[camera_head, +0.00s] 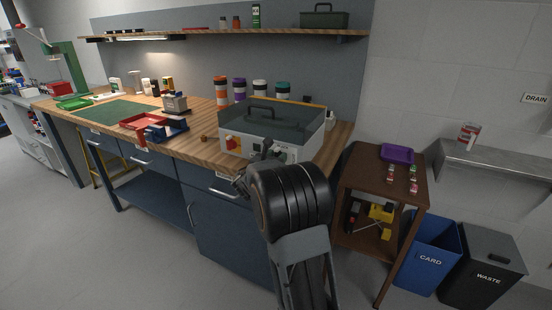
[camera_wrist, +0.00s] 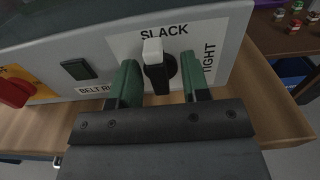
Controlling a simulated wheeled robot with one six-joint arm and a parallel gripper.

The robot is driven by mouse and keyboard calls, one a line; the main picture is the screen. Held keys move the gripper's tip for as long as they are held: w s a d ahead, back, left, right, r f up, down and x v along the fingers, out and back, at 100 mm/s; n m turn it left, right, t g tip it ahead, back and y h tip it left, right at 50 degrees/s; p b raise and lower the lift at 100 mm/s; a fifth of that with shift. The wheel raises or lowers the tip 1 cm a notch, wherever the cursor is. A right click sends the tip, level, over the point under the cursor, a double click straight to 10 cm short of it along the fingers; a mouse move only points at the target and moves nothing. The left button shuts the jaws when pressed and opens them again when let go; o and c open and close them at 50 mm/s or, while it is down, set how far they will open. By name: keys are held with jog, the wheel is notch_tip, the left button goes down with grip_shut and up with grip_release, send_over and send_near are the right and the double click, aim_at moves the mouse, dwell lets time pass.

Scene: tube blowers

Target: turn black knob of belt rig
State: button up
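The belt rig (camera_head: 310,130) is a grey box with a dark handled lid on the wooden bench. In the wrist view its front panel (camera_wrist: 222,33) carries the black knob (camera_wrist: 160,75). The knob's white-tipped pointer points up at the word SLACK; TIGHT is printed to the right. My gripper (camera_wrist: 159,80) is open, with one green finger left of the knob and one right of it. Gaps show between both fingers and the knob. In the head view my arm hides the knob.
A brown side cart (camera_head: 382,165) stands right of the bench. Blue trays and striped jars are on the bench left of and behind the rig.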

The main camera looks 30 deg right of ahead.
jog(key=shift+a, duration=0.1)
jog(key=v, duration=1.3)
jog(key=shift+s+a, duration=0.2)
jog(key=shift+a, duration=0.1)
jog(key=s+a+f+m+g+y+p, duration=0.2)
jog(key=s+f+m+g+y, duration=0.15)
jog(key=s+m, duration=0.4)
jog(key=s+a+f+m+g+y+p, duration=0.2)
jog(key=s+f+m+g+y, duration=0.15)
jog(key=s+m+y, duration=0.35)
jog(key=s+a+r+m+t+y+p, duration=0.1)
jog(key=s+a+r+m+y+p, duration=0.1)
jog(key=a+r+m+p, duration=0.2)
jog(key=s+a+r+m+t+y+p, duration=0.1)
jog(key=s+a+r+m+y+p, duration=0.2)
jog(key=r, duration=0.7)
jog(key=a+m+p, duration=0.2)
jog(key=a+p, duration=0.1)
jog(key=shift+s+a+r, duration=0.2)
jog(key=shift+r, duration=0.1)
